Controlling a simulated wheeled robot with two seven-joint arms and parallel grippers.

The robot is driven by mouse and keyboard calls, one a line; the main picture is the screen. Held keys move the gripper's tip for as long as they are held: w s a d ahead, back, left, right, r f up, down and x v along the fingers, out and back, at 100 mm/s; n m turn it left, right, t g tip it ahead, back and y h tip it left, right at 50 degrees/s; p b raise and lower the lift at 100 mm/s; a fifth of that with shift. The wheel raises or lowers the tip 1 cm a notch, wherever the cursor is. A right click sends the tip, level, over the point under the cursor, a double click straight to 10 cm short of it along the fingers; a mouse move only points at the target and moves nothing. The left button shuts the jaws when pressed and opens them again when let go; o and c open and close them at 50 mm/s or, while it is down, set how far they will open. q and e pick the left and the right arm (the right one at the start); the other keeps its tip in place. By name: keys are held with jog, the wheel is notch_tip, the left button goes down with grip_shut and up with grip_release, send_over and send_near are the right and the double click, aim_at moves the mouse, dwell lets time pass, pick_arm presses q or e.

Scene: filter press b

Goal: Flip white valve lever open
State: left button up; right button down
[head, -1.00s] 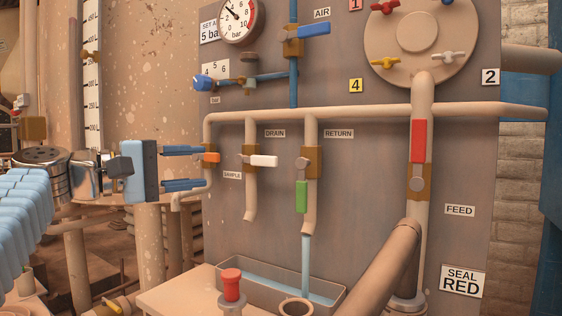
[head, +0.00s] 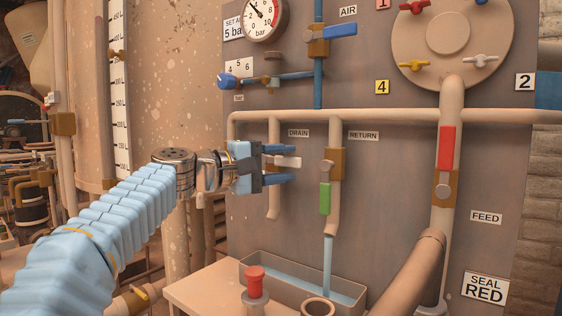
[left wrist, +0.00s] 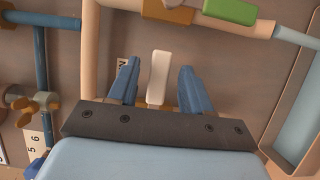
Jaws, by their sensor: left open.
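The white valve lever (head: 291,162) sits on the DRAIN pipe (head: 274,205) and points sideways to the right, across the pipe. It also shows in the left wrist view (left wrist: 158,78), between the two blue fingers. My left gripper (head: 287,163) is open at the DRAIN valve, one finger above the lever and one below. In the left wrist view the left gripper (left wrist: 157,75) has a visible gap on both sides of the lever. The gripper hides much of the valve body and the SAMPLE valve in the head view. My right gripper is not in view.
The RETURN valve's green lever (head: 325,199) hangs down just right of my gripper. The FEED valve has a red lever (head: 446,148). A blue-handled AIR valve (head: 340,30) is above. Below are a grey trough (head: 262,283) and a red knob (head: 255,280).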

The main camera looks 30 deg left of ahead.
pick_arm(q)
grip_shut()
jog(key=shift+f, duration=0.15)
dwell(0.4)
jog(key=a+f+m+g+y+b, duration=0.2)
jog(key=a+f+m+y, duration=0.4)
jog(key=m, duration=0.7)
jog(key=shift+w+a+g+y+b, duration=0.15)
jog(key=shift+w+g+y+b, duration=0.15)
jog(key=shift+y+b, duration=0.2)
jog(key=shift+a+m, duration=0.1)
jog(key=shift+m, duration=0.2)
dwell(0.4)
